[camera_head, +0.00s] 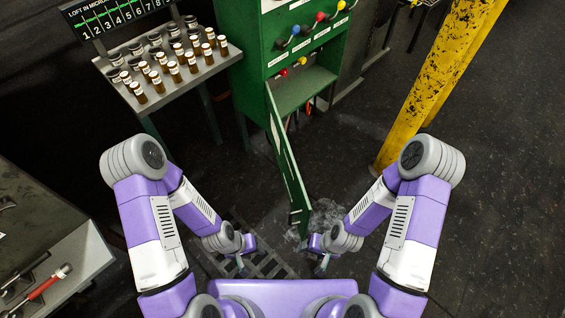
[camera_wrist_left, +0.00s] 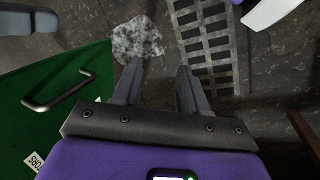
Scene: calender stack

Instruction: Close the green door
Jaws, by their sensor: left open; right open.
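The green door (camera_head: 287,162) stands swung open from the green cabinet (camera_head: 259,62), reaching toward me and seen nearly edge-on in the head view. In the left wrist view the green door (camera_wrist_left: 60,75) fills the left side, with a metal bar handle (camera_wrist_left: 62,92) on its face. My left gripper (camera_head: 241,265) is low, left of the door's near end; its two fingers (camera_wrist_left: 158,80) show apart and empty in the wrist view, to the right of the handle. My right gripper (camera_head: 324,266) is low, just right of the door's near end, also open, its fingertips small in view.
A shelf (camera_head: 190,84) with several small bottles stands left of the cabinet. A yellow post (camera_head: 432,85) rises at the right. A workbench (camera_head: 62,270) with a red-handled tool is at lower left. A floor grate (camera_head: 262,262) and pale debris (camera_head: 328,214) lie near the door.

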